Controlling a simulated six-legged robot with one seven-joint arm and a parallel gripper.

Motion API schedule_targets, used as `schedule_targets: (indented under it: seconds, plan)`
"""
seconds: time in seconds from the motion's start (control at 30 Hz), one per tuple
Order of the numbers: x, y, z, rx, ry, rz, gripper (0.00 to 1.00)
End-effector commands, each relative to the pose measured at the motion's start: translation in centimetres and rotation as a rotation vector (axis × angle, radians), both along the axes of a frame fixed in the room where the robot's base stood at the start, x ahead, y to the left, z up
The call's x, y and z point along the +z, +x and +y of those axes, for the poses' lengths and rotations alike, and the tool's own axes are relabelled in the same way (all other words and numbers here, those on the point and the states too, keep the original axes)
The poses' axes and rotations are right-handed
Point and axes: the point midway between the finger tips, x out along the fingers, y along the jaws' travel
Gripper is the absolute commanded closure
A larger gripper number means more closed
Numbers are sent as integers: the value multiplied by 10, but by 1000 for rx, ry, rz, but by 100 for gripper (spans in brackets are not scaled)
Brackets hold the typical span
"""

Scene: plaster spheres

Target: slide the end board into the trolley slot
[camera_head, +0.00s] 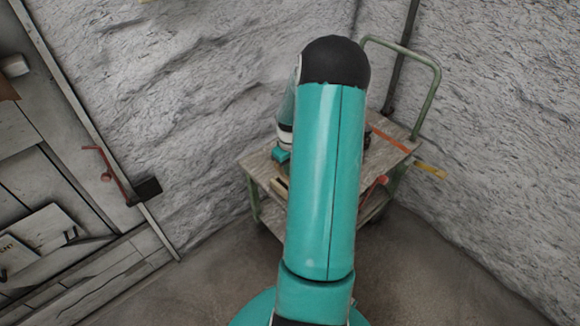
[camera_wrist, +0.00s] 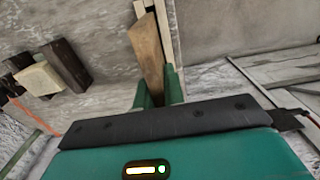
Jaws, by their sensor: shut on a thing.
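The trolley (camera_head: 262,164) stands by the rough wall, with a worn deck and a green push handle. My arm covers its middle. In the wrist view my gripper (camera_wrist: 157,78) is shut on a brown wooden board (camera_wrist: 147,47), which sticks out beyond the green fingers. The board lies over or beside the deck edge, close to a pale strip (camera_wrist: 163,18) along that edge. I cannot tell whether that strip is part of the slot, or whether the board touches it. In the head view the held board cannot be made out clearly.
A dark block (camera_wrist: 66,65) and a cream block (camera_wrist: 39,79) are on the deck, left in the wrist view. An orange strip (camera_head: 391,138) crosses the deck near the handle. A red part (camera_head: 375,184) and yellow piece (camera_head: 431,170) jut at the trolley's right. Left floor (camera_head: 205,285) is clear.

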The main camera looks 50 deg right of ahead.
Motion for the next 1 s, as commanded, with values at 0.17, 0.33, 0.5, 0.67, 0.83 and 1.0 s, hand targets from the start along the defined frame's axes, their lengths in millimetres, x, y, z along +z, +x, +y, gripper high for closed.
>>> schedule_targets:
  seconds: [0.17,0.33,0.5,0.67,0.83,1.0]
  plan:
    - [2,-2,-2,-1,1,0,100]
    - [2,0,-1,0,0,0,100]
    - [0,-2,-1,0,1,0,100]
    - [-9,-2,0,0,1,1,100]
    - [-24,-2,0,0,1,1,100]
    - [-38,-2,-1,0,1,0,100]
